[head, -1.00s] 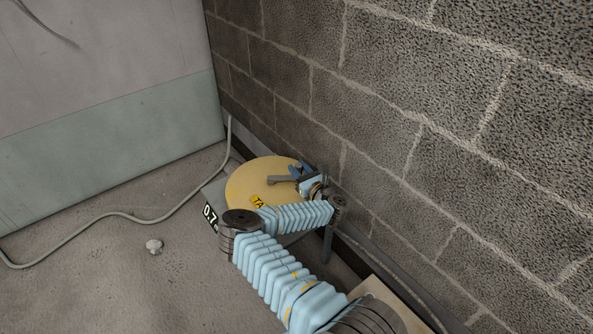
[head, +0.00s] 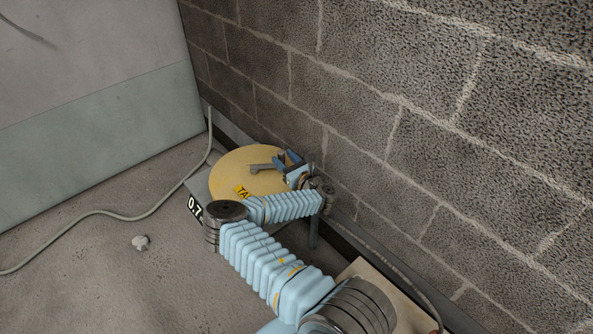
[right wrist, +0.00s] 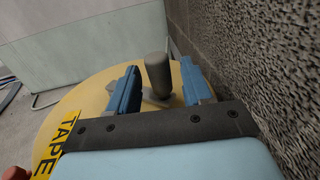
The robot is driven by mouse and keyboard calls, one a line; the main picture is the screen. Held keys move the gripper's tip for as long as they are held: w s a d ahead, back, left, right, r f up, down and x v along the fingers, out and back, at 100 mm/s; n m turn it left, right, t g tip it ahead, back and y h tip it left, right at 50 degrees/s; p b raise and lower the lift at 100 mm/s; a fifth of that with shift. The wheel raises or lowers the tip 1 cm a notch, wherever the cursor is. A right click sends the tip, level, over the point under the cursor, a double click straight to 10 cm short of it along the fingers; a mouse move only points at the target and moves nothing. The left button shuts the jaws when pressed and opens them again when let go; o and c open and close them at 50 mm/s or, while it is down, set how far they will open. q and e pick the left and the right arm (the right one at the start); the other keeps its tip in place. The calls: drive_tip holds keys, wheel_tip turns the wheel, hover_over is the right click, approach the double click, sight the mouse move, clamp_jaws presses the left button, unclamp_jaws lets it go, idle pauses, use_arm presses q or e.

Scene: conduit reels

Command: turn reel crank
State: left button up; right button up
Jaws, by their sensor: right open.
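The reel (head: 225,170) is a flat yellow disc beside the block wall, with a black-lettered tape label. A grey crank arm (head: 262,167) lies across its top. In the right wrist view, the crank's upright grey knob (right wrist: 157,72) stands between the two blue fingers of my right gripper (right wrist: 158,88). The fingers are open, with a visible gap on each side of the knob. In the head view, my right gripper (head: 288,160) is over the wall side of the reel and partly hides the crank's end. My left gripper is out of view.
The block wall (head: 400,110) runs close along the right of the reel and my arm. A cable (head: 130,217) snakes over the floor at left, near a small pale lump (head: 140,242). A grey-green panel (head: 100,100) stands behind. Open floor lies at the lower left.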

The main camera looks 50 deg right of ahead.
drive_tip(key=s+a, duration=0.2)
drive_tip(key=s, duration=0.9)
drive_tip(key=shift+s, duration=0.35)
drive_tip(key=shift+a, duration=0.1)
